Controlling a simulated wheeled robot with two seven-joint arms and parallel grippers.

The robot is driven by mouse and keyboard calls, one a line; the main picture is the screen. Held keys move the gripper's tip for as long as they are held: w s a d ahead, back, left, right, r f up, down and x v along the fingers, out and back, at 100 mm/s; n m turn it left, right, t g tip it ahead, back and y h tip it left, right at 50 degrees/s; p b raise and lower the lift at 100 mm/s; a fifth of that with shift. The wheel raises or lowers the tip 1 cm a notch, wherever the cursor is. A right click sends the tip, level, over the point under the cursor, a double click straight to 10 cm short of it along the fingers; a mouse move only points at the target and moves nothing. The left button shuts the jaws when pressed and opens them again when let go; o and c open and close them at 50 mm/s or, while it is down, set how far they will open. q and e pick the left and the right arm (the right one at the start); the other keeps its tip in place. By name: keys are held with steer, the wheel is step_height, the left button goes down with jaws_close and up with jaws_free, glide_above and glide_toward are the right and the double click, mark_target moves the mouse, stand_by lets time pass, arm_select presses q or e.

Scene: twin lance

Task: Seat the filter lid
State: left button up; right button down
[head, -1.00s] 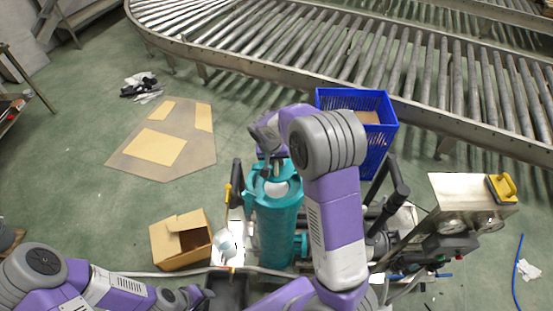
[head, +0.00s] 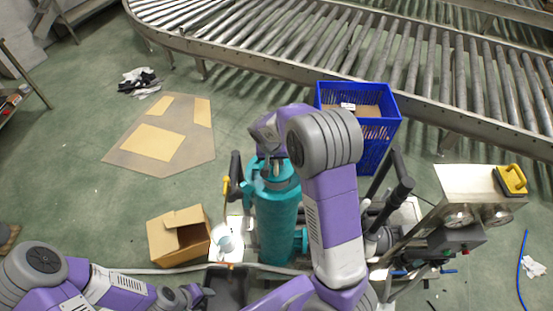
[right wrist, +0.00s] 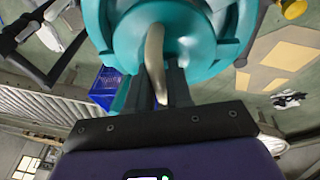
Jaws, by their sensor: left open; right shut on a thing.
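The teal filter housing (head: 277,225) stands upright in front of me in the head view. The teal lid (head: 284,172) is at its top, partly hidden by my right arm. My right gripper (head: 270,160) is shut on the lid's handle. In the right wrist view, the pale curved handle (right wrist: 155,60) runs between the dark fingers, with the teal lid (right wrist: 200,30) close beyond. I cannot tell whether the lid touches the housing rim or sits level. My left gripper (head: 199,297) is open and empty, low and left of the housing.
A yellow-handled tool (head: 227,190) and a white tray (head: 229,235) are left of the housing. An open cardboard box (head: 180,237) is on the floor further left. A blue crate (head: 373,145) stands behind right.

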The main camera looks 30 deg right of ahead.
steer(key=shift+b, duration=0.35)
stand_by(1.3)
steer(key=shift+f+b, duration=2.3)
steer(key=shift+f, duration=0.45)
steer(key=c, duration=0.9)
jaws_free()
steer(key=shift+c, duration=0.2)
steer(key=v, duration=0.7)
steer(key=shift+a+r+p, duration=0.1)
steer(key=shift+r+p, duration=0.2)
steer(key=shift+p, duration=0.1)
